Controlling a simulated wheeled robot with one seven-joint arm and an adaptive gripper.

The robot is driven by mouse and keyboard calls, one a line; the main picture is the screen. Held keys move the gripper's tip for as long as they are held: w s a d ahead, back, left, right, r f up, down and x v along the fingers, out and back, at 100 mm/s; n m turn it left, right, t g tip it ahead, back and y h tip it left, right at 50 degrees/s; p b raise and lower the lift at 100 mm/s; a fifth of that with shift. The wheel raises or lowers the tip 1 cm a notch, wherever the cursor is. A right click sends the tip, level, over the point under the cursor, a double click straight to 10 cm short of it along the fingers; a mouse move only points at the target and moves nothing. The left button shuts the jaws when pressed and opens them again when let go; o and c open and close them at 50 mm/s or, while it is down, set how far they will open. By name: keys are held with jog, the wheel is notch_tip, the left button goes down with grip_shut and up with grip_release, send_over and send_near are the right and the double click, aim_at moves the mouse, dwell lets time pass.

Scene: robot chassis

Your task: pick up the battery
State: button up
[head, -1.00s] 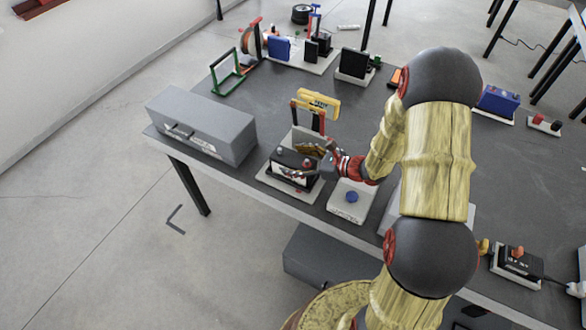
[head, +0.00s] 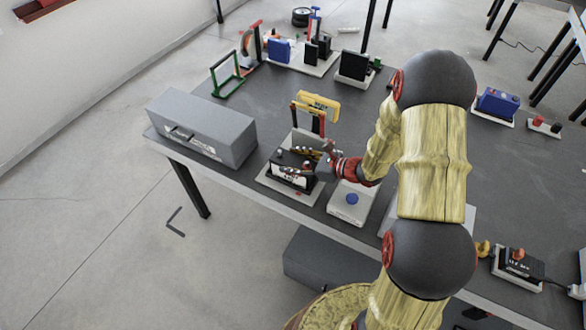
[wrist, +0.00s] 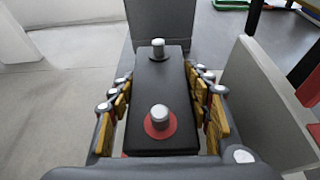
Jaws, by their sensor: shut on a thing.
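The battery (head: 291,178) is a black box with a white label on its front, at a pale base plate (head: 271,186) near the table's front edge. In the wrist view the battery (wrist: 158,92) shows two round metal terminals on top, the nearer one with a red ring. My gripper (head: 303,163) is shut on the battery, reaching in from the right. In the wrist view its yellow-padded fingers (wrist: 160,100) lie along both long sides. The fingers hide part of the battery's top in the head view. I cannot tell whether its underside is clear of the plate.
A grey drawer box (head: 202,126) stands to the left. A yellow-and-black tool (head: 318,104) hangs on a stand behind the battery. A pale plate with a blue button (head: 352,199) sits just right. The dark table (head: 262,112) has free room behind the drawer box.

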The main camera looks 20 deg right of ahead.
grip_shut()
dwell(0.3)
jog(key=shift+w+r, duration=0.15)
